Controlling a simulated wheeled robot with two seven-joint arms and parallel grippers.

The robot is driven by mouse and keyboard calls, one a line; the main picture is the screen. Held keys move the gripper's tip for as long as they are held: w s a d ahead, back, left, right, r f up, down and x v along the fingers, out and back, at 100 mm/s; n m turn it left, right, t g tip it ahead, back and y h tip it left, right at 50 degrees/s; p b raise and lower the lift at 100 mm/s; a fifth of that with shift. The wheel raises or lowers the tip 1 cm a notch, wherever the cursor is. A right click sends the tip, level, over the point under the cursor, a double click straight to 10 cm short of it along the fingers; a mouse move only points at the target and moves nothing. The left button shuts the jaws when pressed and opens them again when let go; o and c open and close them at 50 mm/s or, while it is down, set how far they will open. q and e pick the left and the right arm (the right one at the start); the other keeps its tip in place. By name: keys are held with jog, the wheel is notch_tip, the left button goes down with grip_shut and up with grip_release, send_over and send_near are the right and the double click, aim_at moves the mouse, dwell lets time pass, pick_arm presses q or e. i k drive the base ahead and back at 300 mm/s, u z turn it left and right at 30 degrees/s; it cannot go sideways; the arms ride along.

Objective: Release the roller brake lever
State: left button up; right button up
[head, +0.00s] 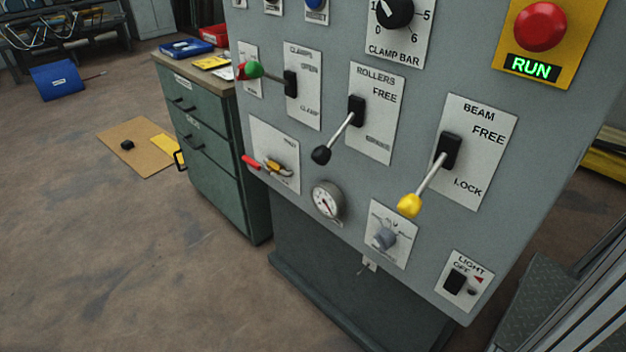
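The roller brake lever (339,132) is on the grey control panel (330,65), on a white plate (378,139) headed ROLLERS. FREE is printed near the plate's top and a smaller word, seemingly BRAKE, near its bottom. The lever has a black pivot block, a metal rod and a black knob (321,155). It slants down and to the left, with its knob low, beside the lower part of the plate. Neither of my grippers is in view, and nothing touches the lever.
A yellow-knobbed BEAM lever (410,205) is to the right, and a green-knobbed CLAMPS lever (251,69) to the left. A gauge (327,201) and a grey knob (384,238) are below. A red button (540,27) is above right. A green drawer cabinet (215,150) stands left.

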aim_at(321, 155)
jog(key=k, duration=1.35)
jog(key=u, duration=0.5)
jog(key=i, duration=0.55)
jog(key=u, duration=0.7)
jog(key=i, duration=0.85)
jog(key=z, duration=0.6)
jog(key=i, duration=0.55)
jog(key=z, duration=0.45)
